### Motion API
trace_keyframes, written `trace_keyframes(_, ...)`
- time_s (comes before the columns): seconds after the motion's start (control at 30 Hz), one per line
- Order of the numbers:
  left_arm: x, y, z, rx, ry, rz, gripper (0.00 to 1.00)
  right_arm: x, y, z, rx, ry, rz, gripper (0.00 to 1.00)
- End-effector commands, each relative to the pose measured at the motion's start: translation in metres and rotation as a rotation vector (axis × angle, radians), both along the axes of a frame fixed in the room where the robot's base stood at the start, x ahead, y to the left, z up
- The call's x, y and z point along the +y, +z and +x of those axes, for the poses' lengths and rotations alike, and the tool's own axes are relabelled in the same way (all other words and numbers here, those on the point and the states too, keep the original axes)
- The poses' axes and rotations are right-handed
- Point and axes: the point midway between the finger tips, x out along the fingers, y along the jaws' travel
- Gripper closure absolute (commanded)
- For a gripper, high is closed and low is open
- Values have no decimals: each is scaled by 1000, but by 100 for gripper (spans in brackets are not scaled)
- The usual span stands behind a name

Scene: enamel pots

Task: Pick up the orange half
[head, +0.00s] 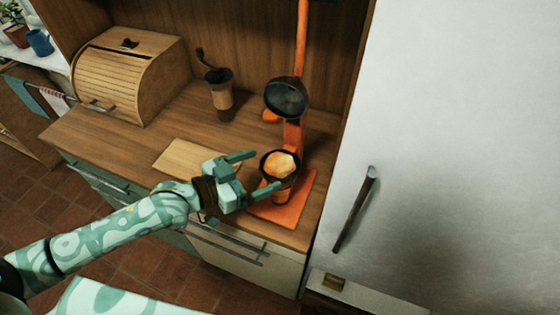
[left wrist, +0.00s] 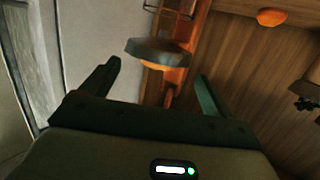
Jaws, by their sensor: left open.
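The orange half (head: 282,163) is pale orange and sits in the dark cup of an orange juicer (head: 293,136), below its raised dark press bowl (head: 286,97). My left gripper (head: 256,173) is open at the left of the cup, apart from the orange half. One finger points to the cup's far left side; the other reaches across its near side. In the left wrist view, the open fingers (left wrist: 158,85) show nothing held between them. A grey, round juicer part (left wrist: 158,50) shows beyond them; the orange half is not clear there.
A cutting board (head: 187,156) lies left of my gripper. A coffee mill (head: 220,90) and a wooden bread box (head: 130,72) stand farther back. A white fridge (head: 460,130) bounds the right side.

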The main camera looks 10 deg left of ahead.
Motion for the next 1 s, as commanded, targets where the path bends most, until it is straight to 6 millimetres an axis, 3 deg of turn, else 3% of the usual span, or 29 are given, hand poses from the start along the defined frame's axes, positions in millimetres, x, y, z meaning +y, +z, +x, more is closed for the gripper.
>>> trace_keyframes(0.23,-30,-3,26,-1,0,-2,12,8,-1,-2,3,-4,11,64)
trace_keyframes(0.53,-34,-5,30,-1,0,1,12,4,-1,-3,4,-3,5,64)
trace_keyframes(0.7,-34,-5,30,-1,0,1,60,2,-2,-4,5,-1,3,64)
trace_keyframes(1.0,-34,-5,30,-1,1,1,66,0,-1,-4,6,0,0,64)
